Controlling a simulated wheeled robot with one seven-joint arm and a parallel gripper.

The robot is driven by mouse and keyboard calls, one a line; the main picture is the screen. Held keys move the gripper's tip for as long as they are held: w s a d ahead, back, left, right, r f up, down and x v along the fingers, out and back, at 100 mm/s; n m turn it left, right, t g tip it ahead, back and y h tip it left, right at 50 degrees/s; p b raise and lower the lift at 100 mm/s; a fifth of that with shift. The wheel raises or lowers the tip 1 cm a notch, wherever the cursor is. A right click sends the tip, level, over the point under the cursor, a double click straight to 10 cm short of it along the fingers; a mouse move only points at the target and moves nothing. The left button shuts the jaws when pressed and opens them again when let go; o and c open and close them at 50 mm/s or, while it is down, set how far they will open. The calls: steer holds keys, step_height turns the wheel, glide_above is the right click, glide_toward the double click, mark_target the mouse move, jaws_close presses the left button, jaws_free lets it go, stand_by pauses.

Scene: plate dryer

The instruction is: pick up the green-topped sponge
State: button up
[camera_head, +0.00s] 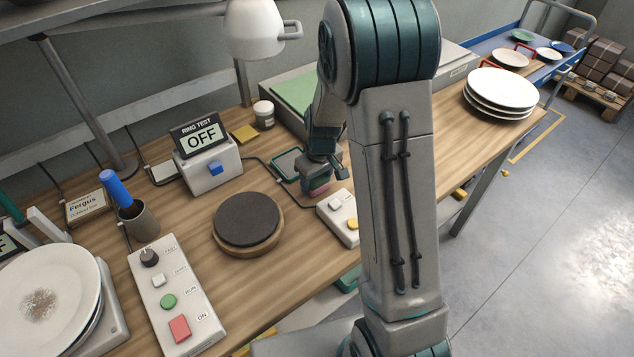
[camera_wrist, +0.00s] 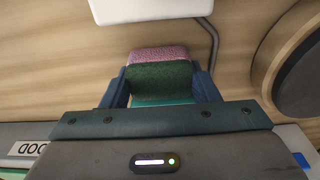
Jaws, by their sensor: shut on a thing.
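The green-topped sponge (camera_wrist: 160,76) sits between the two fingers of my gripper (camera_wrist: 160,88) in the wrist view, with a dark green face and a pink side. My gripper is shut on it. In the head view my gripper (camera_head: 320,176) is low over the bench, with a bit of the pink sponge (camera_head: 319,190) showing below it. I cannot tell whether the sponge touches the bench. My arm hides part of the bench behind it.
A teal-rimmed tray (camera_head: 287,166) lies just left of my gripper. A white button box (camera_head: 338,218) is close in front. A round dark pad (camera_head: 247,219) and the ring test box (camera_head: 208,165) stand to the left. Stacked plates (camera_head: 502,90) are at the right.

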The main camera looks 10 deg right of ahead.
step_height(320, 180, up, 3)
steer(key=shift+w+f, duration=0.1)
steer(key=shift+f, duration=0.05)
steer(key=s+d+r+b, duration=0.2)
steer(key=s+d+r, duration=0.5)
steer(key=s+d, duration=0.1)
steer(key=shift+d+b, duration=0.3)
steer(key=shift+s+r, duration=0.1)
steer(key=o, duration=0.3)
steer(key=shift+c, duration=1.1)
